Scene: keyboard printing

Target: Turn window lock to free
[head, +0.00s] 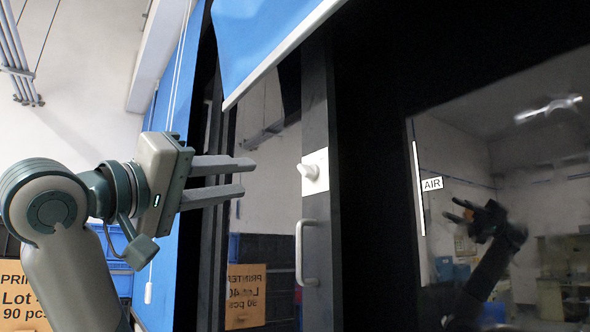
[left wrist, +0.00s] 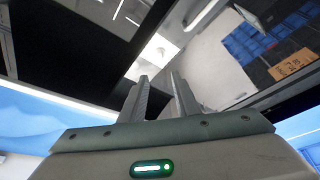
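The window lock (head: 312,172) is a white knob on a white plate, fixed to the dark window frame in the middle of the head view. My left gripper (head: 246,177) is to the left of the lock, its fingers pointing right toward it. Its two fingers are apart with nothing between them, and a gap shows between fingertips and knob. In the left wrist view the gripper (left wrist: 159,76) also shows a gap between the fingers. My right gripper is not in view.
A pale pull handle (head: 301,252) is on the frame below the lock. A blue blind (head: 262,40) hangs above. Dark glass at the right shows a reflected arm and an AIR label (head: 432,184). A printed cardboard box (head: 20,295) is at lower left.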

